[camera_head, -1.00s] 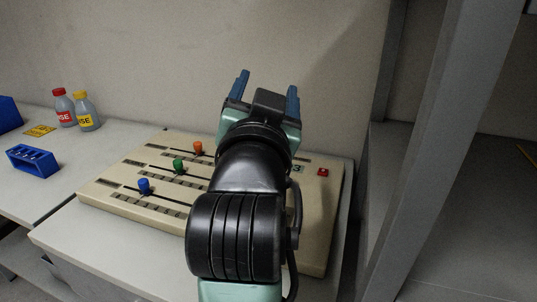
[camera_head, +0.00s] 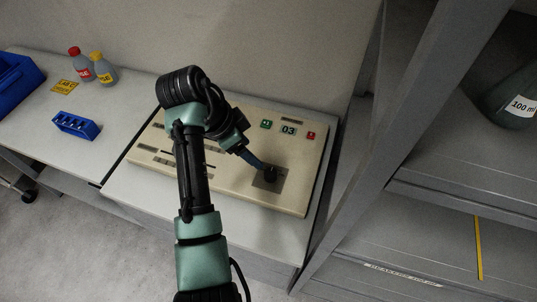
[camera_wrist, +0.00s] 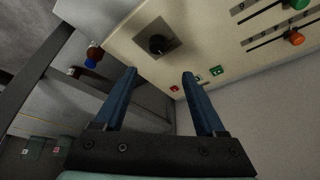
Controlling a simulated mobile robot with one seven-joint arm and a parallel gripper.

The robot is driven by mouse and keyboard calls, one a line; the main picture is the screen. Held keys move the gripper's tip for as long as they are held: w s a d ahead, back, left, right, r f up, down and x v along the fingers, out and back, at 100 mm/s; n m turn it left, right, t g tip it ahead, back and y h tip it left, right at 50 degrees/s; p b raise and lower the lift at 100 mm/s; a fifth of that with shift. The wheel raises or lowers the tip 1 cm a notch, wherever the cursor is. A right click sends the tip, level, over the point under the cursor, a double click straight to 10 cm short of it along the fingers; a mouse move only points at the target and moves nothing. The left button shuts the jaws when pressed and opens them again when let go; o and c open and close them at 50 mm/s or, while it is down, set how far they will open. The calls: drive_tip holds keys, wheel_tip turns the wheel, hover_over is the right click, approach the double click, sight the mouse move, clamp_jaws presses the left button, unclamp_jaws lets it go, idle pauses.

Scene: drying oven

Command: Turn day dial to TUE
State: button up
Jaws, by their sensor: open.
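A black round dial (camera_head: 270,174) sits on a grey square plate at the right front of the cream control panel (camera_head: 228,182). It is the only knob of this kind in view; its day marks are too small to read. In the wrist view the dial (camera_wrist: 157,44) lies beyond my fingertips, roughly midway between them. My gripper (camera_head: 254,161) has blue fingers and reaches down to the right, close to the dial. In the wrist view my gripper (camera_wrist: 159,72) is open and empty. Contact with the dial cannot be told from the head view.
A green "03" display (camera_head: 288,129), a green button (camera_head: 266,124) and a red button (camera_head: 310,135) are behind the dial. Green (camera_wrist: 299,4) and orange (camera_wrist: 294,38) slider knobs show in the wrist view. A grey shelf post (camera_head: 400,130) stands right of the panel.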

sight(270, 172)
drive_tip(key=x, duration=1.3)
drive_tip(key=shift+s+p, duration=0.35)
clamp_jaws()
